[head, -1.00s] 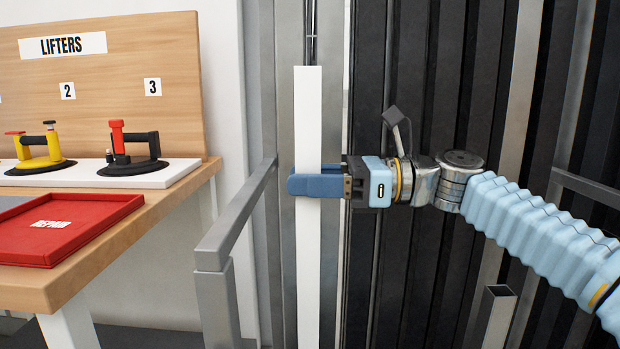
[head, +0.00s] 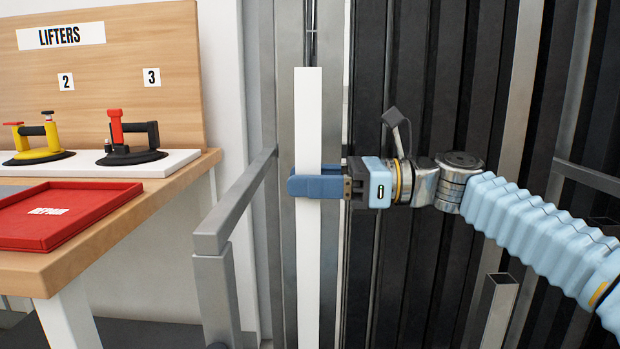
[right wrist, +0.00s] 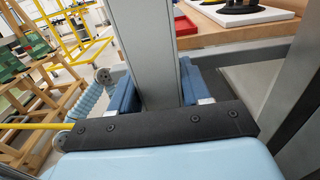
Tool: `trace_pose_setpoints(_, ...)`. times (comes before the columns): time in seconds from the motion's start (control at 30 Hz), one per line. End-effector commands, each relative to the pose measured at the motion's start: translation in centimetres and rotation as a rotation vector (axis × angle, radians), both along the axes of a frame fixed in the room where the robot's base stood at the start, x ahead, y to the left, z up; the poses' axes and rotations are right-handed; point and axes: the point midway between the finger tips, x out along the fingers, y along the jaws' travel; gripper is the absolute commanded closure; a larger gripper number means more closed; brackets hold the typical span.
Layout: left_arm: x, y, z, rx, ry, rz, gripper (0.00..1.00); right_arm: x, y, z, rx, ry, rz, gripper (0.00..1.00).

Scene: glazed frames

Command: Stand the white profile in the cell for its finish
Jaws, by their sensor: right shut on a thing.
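The white profile (head: 308,250) stands upright in the middle of the head view, long and narrow. My right gripper (head: 318,186) is shut around it at about mid-height in that view, with its blue fingers across the profile. In the right wrist view the profile (right wrist: 152,60) rises between the two blue fingers (right wrist: 155,92) and looks grey in shade. The profile's lower end is out of view in the head picture. Dark upright profiles (head: 455,120) stand behind my right arm, with lighter ones among them. My left gripper is not in view.
A grey rail (head: 235,205) on a post stands just left of the profile. A wooden bench (head: 120,235) at left holds a red repair tray (head: 60,215) and suction lifters (head: 132,140) on a white base. A short open metal tube (head: 497,300) stands at lower right.

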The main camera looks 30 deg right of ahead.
Motion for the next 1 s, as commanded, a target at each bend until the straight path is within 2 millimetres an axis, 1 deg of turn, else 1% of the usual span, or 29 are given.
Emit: trace_pose_setpoints(1.0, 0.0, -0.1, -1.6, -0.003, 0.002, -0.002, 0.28, 0.0, 0.0, -2.3, 0.002, -0.002, 0.000, 1.00)
